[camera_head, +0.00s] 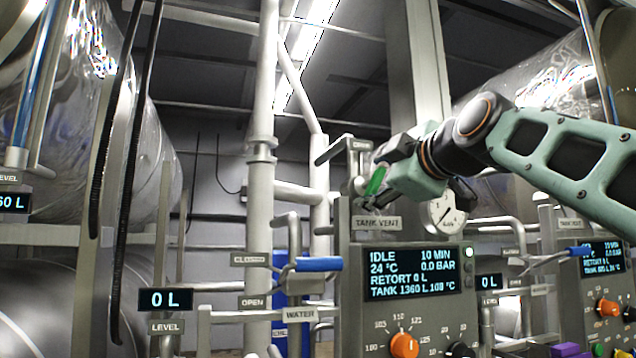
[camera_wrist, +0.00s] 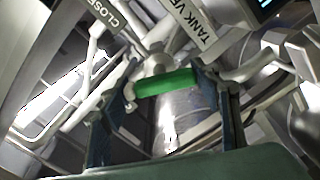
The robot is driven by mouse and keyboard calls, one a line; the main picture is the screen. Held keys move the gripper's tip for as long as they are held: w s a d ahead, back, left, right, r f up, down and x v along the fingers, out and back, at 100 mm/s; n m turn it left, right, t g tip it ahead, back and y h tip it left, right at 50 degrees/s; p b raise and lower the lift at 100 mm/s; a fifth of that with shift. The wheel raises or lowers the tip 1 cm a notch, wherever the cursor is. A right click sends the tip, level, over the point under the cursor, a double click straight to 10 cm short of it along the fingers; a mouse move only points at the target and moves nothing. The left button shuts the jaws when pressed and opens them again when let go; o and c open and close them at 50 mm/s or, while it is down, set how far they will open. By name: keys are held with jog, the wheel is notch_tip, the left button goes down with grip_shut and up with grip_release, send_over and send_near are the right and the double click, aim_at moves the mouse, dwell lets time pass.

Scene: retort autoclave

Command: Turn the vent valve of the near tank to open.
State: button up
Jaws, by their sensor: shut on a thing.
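The tank vent valve has a green lever handle (camera_head: 376,181) above the TANK VENT label (camera_head: 377,223), on top of the nearer control panel. In the head view the handle stands steeply, tilted a little. My gripper (camera_head: 381,178) reaches it from the right and is shut on it. In the wrist view the green handle (camera_wrist: 167,82) lies across between the two fingers of my gripper (camera_wrist: 165,84). The fingers partly hide the valve body.
The panel display (camera_head: 412,272) reads IDLE, 0.0 BAR, and tank 1360 L. A pressure gauge (camera_head: 447,211) sits behind my wrist. A blue-handled water valve (camera_head: 318,264) stands at left of the panel. Pipes (camera_head: 262,180) rise at left. A second panel (camera_head: 604,270) is at right.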

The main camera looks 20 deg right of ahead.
jog(key=n, duration=0.5)
jog(key=shift+n+p, duration=0.3)
jog(key=shift+p, duration=0.05)
dwell(0.4)
jog(key=o, duration=1.2)
jog(key=shift+c, duration=0.2)
jog(key=shift+s, duration=0.15)
jog(key=s, duration=1.1)
jog(key=shift+s+d, duration=0.15)
jog(key=shift+s, duration=0.25)
